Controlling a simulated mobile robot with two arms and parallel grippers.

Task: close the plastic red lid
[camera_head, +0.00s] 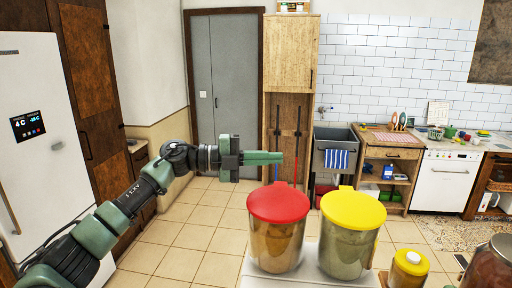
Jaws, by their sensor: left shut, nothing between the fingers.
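A red plastic lid (279,203) covers the top of a clear bin with brownish contents (276,246). The lid lies flat over the bin's top, with a small tab at its back edge. My left gripper (282,157) is shut and empty, behind and above the red lid, its fingers pointing right. It appears apart from the lid. My left arm reaches in from the lower left. My right gripper is not in view.
A second clear bin with a yellow lid (353,208) stands just right of the red-lidded one. Both stand on a white surface (308,272). A yellow-topped jar (408,268) and a dark jar (490,266) are at lower right. Tiled floor lies open at left.

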